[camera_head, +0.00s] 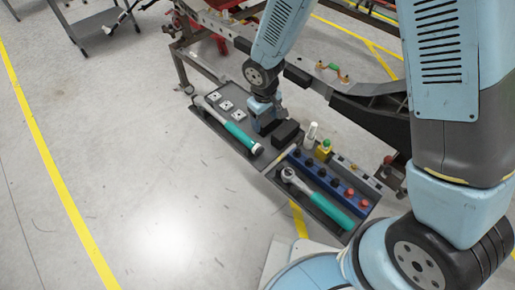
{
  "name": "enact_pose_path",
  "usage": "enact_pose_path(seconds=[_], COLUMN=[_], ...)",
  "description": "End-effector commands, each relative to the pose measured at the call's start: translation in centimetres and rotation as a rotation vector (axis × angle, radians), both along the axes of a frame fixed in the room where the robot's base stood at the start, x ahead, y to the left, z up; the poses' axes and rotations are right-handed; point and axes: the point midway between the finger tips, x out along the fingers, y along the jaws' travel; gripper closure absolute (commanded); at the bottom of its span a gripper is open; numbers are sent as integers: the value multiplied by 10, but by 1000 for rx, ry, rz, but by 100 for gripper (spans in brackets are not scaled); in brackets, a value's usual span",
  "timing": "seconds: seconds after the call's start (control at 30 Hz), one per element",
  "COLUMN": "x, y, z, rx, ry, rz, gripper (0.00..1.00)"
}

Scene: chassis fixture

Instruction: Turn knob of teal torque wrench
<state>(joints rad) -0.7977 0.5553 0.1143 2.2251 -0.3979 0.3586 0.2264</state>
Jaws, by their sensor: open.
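A teal-handled wrench (238,134) lies in the left dark tray. Its metal shaft points up-left, and a dark and pale knob (257,149) is at its lower right end. A second teal-handled wrench (331,209) lies in the right tray, with its round ratchet head (288,175) at the upper left. My gripper (268,127) is over the left tray, to the right of the first wrench's handle and apart from the knob in the picture. It looks empty; its fingertips are small and hard to make out.
The left tray (206,119) also holds several pale square plates (220,106). A black block (286,133) is close to my gripper's right. The right tray has a blue rack (325,183) with black and red knobs. A chassis frame (300,76) stands behind. The floor at left is clear.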

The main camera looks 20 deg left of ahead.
Motion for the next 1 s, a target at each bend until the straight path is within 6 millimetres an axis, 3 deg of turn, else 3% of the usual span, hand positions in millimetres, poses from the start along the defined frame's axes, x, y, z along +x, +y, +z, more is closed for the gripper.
enact_pose_path(seconds=[0.1,0.23,0.47,1.0], x=[-13,-18,-18,-13], y=[11,15,15,13], z=[-20,-29,-50,-129], rx=[-8,-10,-13,-12], ry=[16,22,24,23], rz=[36,50,52,52], gripper=[28,28,28,28])
